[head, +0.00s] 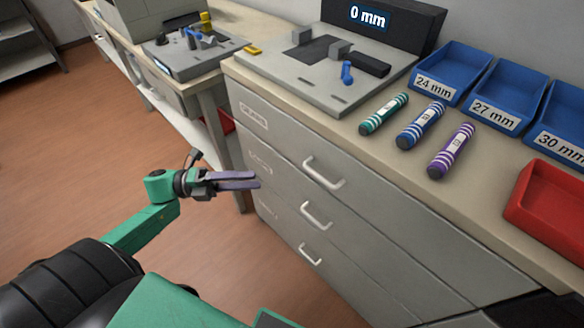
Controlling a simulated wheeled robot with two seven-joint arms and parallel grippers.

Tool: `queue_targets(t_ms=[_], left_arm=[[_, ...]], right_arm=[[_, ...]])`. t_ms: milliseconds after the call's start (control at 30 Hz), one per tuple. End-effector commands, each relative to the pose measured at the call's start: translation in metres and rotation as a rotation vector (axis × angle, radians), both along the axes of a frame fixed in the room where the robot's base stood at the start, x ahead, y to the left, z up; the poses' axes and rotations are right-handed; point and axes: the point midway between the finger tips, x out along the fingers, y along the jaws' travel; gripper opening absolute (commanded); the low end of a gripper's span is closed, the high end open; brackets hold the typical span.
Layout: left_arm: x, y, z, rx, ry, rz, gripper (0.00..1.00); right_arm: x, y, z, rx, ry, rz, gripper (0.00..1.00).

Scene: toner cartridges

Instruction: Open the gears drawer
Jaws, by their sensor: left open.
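A grey cabinet under the counter has a column of three drawers, all shut: a top drawer (285,150), a middle drawer (280,187) and a bottom drawer (283,229). Each has a white bar handle: the top handle (323,172), the middle handle (316,215) and the bottom handle (310,255). My right gripper is out of view.
On the counter (350,122) lie green, blue and purple striped cartridges. Blue bins (450,72) marked 24, 27 and 30 mm and a red bin (550,200) stand at the right. A measuring device (320,65) reads 0 mm. Open floor (80,170) lies left of the cabinet.

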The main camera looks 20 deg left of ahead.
Motion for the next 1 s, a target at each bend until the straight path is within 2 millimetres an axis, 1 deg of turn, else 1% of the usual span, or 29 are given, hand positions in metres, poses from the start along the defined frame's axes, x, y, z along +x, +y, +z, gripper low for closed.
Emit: queue_targets(t_ms=[33, 100, 167, 233, 333, 400, 500, 600, 733, 933, 967, 1000], left_arm=[[0.002, -0.005, 0.004, -0.002, -0.002, -0.003, 0.45], [0.007, -0.016, 0.007, -0.004, -0.001, -0.001, 0.45], [0.012, -0.029, 0.010, -0.007, -0.002, 0.000, 0.45], [0.020, -0.046, 0.012, -0.006, -0.001, 0.002, 0.45], [0.031, -0.071, 0.015, -0.008, -0.002, 0.004, 0.45], [0.038, -0.088, 0.018, -0.009, 0.000, 0.005, 0.45], [0.047, -0.109, 0.020, -0.009, 0.001, 0.005, 0.45], [0.053, -0.122, 0.020, -0.008, 0.003, 0.006, 0.45], [0.056, -0.129, 0.020, -0.005, 0.005, 0.007, 0.45], [0.056, -0.129, 0.019, -0.005, 0.005, 0.007, 0.45], [0.056, -0.129, 0.019, -0.006, 0.006, 0.007, 0.33], [0.056, -0.129, 0.019, -0.006, 0.006, 0.007, 0.18]], right_arm=[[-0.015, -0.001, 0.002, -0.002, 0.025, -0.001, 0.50], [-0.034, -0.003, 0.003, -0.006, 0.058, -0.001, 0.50], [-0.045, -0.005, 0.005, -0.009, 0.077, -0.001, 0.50], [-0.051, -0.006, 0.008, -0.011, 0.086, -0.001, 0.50], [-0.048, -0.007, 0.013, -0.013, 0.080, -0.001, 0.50], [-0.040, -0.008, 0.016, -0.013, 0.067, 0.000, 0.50], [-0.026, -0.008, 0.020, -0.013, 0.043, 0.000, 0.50], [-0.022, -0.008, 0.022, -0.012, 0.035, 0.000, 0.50], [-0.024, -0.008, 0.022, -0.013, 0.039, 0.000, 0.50], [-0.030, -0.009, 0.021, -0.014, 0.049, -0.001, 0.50], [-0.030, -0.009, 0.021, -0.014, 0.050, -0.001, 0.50], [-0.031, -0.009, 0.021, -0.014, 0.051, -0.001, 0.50]])
